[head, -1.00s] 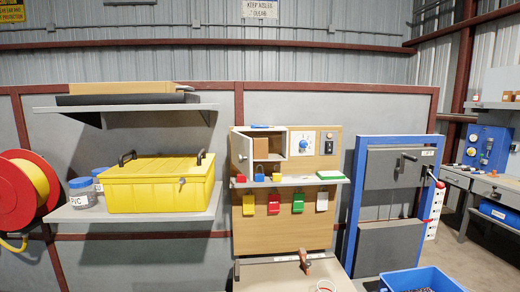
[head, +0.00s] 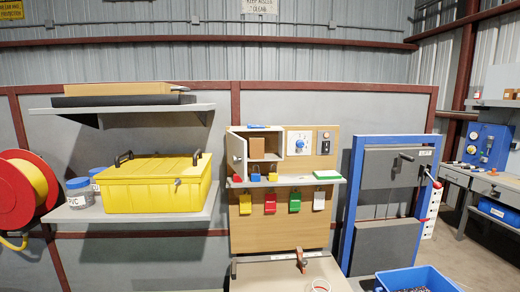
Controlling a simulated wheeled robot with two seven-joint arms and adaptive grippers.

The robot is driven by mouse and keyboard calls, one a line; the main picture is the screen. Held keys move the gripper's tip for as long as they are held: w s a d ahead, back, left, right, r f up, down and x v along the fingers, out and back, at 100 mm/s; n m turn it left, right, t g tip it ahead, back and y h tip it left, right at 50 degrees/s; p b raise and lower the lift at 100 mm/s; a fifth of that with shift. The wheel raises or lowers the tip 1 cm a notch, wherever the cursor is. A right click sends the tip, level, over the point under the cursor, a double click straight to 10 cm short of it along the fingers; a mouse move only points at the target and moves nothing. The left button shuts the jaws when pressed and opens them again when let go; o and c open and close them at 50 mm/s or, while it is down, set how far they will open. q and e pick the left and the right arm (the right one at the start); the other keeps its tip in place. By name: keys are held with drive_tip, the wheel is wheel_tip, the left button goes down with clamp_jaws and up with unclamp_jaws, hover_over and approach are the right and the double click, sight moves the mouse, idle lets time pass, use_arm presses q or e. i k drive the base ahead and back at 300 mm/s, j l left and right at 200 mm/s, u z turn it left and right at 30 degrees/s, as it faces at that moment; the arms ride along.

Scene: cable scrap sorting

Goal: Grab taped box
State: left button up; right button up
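A flat brown cardboard box (head: 118,89) lies on top of a dark flat case (head: 120,100) on the upper left shelf. A smaller brown box (head: 257,145) sits inside the small open white cabinet (head: 236,152) on the wooden panel. I cannot make out tape on either box at this size. Neither of my grippers is in the head view.
A yellow lidded case (head: 150,187) and labelled jars (head: 80,193) stand on the lower left shelf (head: 140,219). Colored blocks (head: 264,178) sit on the panel's ledge. A blue frame (head: 355,205) and a blue bin (head: 418,278) are at right.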

sight(256, 144)
drive_tip(key=l, duration=0.75)
drive_tip(key=i+l, duration=0.1)
drive_tip(key=l, duration=0.65)
drive_tip(key=l+z, duration=0.1)
drive_tip(key=l, duration=0.6)
drive_tip(key=i, duration=0.05)
